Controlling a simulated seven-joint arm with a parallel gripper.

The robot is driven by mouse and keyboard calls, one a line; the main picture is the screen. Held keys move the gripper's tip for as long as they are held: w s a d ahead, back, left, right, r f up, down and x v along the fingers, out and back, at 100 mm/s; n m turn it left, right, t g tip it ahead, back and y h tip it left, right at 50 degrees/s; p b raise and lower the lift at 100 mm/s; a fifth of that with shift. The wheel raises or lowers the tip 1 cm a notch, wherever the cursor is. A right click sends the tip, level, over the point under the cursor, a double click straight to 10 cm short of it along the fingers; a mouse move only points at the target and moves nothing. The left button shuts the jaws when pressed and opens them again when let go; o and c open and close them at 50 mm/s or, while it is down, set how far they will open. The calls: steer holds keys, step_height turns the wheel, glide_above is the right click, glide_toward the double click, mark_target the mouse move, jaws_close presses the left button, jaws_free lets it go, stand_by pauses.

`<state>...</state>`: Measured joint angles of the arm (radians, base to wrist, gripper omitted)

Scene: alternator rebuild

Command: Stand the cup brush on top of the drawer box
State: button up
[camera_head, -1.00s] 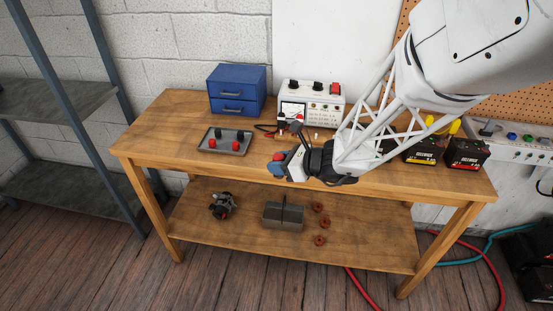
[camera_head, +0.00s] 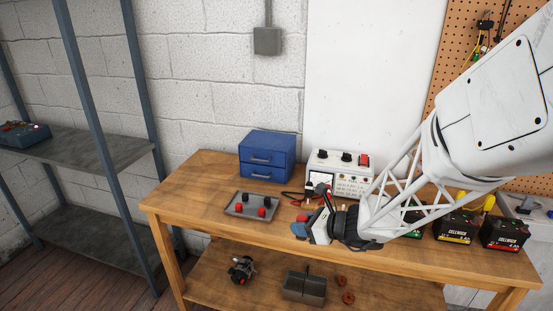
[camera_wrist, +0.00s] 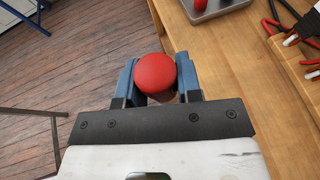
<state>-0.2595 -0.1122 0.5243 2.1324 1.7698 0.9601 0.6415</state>
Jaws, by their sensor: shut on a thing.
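The blue drawer box (camera_head: 267,142) with two drawers stands at the back left of the workbench. Nothing stands on its top. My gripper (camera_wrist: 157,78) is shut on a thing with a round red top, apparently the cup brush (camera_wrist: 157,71). In the wrist view the red top sits between the blue fingers, and its lower part is mostly hidden. In the head view its red top (camera_head: 303,217) shows small above my gripper (camera_head: 300,229). My gripper is near the bench's front edge, in front and to the right of the drawer box.
A grey tray (camera_head: 236,209) with red and black-topped pieces lies in front of the box. A white instrument (camera_head: 350,187) with cables stands right of the box. Batteries (camera_head: 455,224) stand further right. The bench's lower shelf holds a grey bin (camera_head: 304,289) and other parts.

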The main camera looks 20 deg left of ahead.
steer(key=w+a+r, duration=0.7)
steer(key=w, duration=0.4)
steer(key=w+a+r, duration=0.7)
steer(key=w+a, duration=0.1)
steer(key=w, duration=0.4)
steer(key=shift+w, duration=0.2)
steer(key=shift+w+r, duration=0.1)
glide_above(266, 143)
steer(key=shift+w+a+f, duration=0.1)
steer(key=shift+w+f, duration=0.1)
steer(key=shift+f, duration=0.55)
steer(key=shift+f, duration=1.8)
steer(key=o, duration=0.9)
steer(key=shift+f, duration=0.1)
steer(key=shift+o, duration=0.2)
